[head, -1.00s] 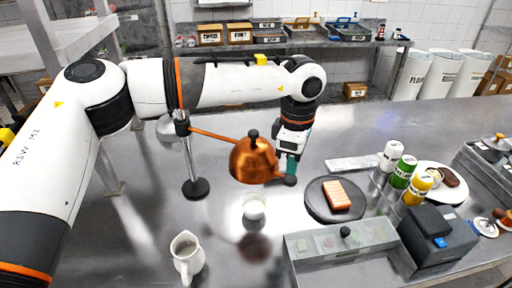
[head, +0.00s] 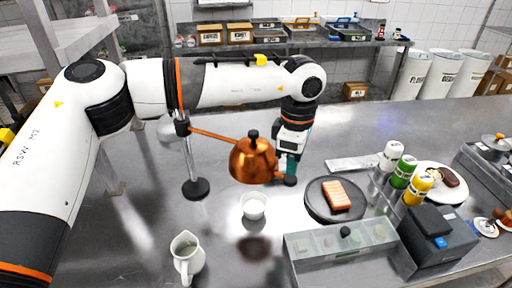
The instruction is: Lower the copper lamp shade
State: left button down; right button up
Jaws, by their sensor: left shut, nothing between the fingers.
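The copper lamp shade (head: 253,160) hangs on a copper arm from a silver stand with a round black base (head: 195,188). It is up above the steel counter, over the spot just behind a small white bowl (head: 253,206). My left gripper (head: 290,176) is at the right side of the shade, pointing down, close beside it. Its fingers are partly hidden by the shade, and it is shut with nothing held. I cannot tell whether it touches the shade. My right gripper is not in view.
A white jug (head: 186,257) stands at the front left. A round dark plate (head: 334,200) with an orange-pink block lies to the right. Bottles (head: 402,171), a clear-lidded container (head: 341,252) and a black box (head: 437,237) crowd the right side.

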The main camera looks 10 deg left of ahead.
aim_at(290, 178)
pick_arm(q)
jog(key=shift+f, duration=0.1)
jog(key=shift+f+b, duration=2.95)
jog(key=shift+f, duration=0.75)
jog(key=shift+r+p, duration=2.4)
jog(key=shift+r, duration=2.2)
jog(key=shift+f, duration=0.1)
